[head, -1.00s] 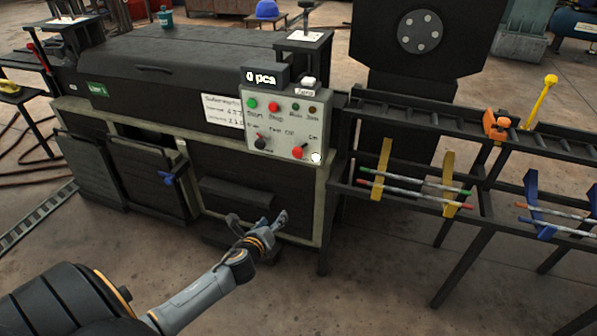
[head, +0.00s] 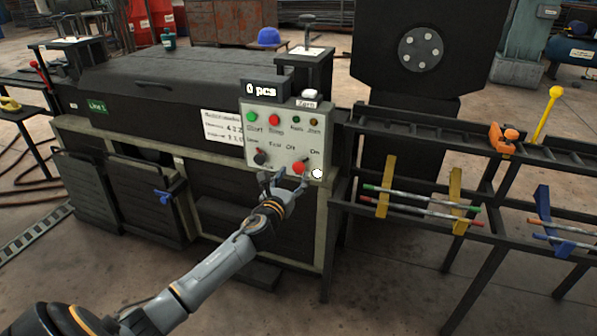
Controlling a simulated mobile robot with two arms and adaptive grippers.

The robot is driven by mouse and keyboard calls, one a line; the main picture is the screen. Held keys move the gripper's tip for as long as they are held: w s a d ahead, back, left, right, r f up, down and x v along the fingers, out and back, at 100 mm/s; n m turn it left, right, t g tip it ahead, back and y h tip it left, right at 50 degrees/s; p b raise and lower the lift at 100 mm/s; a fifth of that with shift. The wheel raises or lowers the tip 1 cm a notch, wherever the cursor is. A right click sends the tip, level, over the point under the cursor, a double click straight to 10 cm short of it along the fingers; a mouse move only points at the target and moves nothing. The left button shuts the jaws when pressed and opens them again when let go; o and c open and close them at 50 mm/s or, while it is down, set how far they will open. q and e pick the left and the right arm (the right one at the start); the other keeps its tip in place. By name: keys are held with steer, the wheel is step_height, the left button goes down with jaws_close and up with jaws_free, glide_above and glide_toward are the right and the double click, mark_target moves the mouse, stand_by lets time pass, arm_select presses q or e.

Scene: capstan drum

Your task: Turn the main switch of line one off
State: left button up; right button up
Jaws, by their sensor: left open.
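The control panel (head: 284,136) of the machine marked "Line 1" (head: 98,107) faces me. The red rotary switch (head: 299,168) is at its lower right, between "Off" and "On" lettering. Its small dark handle seems to lean up and right toward "On"; it is too small to be sure. My left gripper (head: 285,179) is open and empty, fingers up, just below and left of the red switch in the picture. One fingertip is close to the switch; I cannot tell if they touch. My right gripper is out of view.
A black selector (head: 260,157), green button (head: 252,116) and red button (head: 275,119) share the panel. A white round part (head: 317,174) sits beside the red switch. A rack with coloured rods (head: 424,211) stands to the right. The floor in front is clear.

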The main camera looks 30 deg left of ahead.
mark_target(297, 170)
arm_select(q)
steer(key=x, duration=0.3)
steer(key=shift+w+a+b, duration=0.1)
steer(key=shift+w+b, duration=0.2)
steer(key=shift+w, duration=0.05)
steer(key=shift+w+a, duration=0.1)
steer(key=shift+w, duration=0.35)
steer(key=c, duration=1.1)
steer(key=shift+c, duration=0.2)
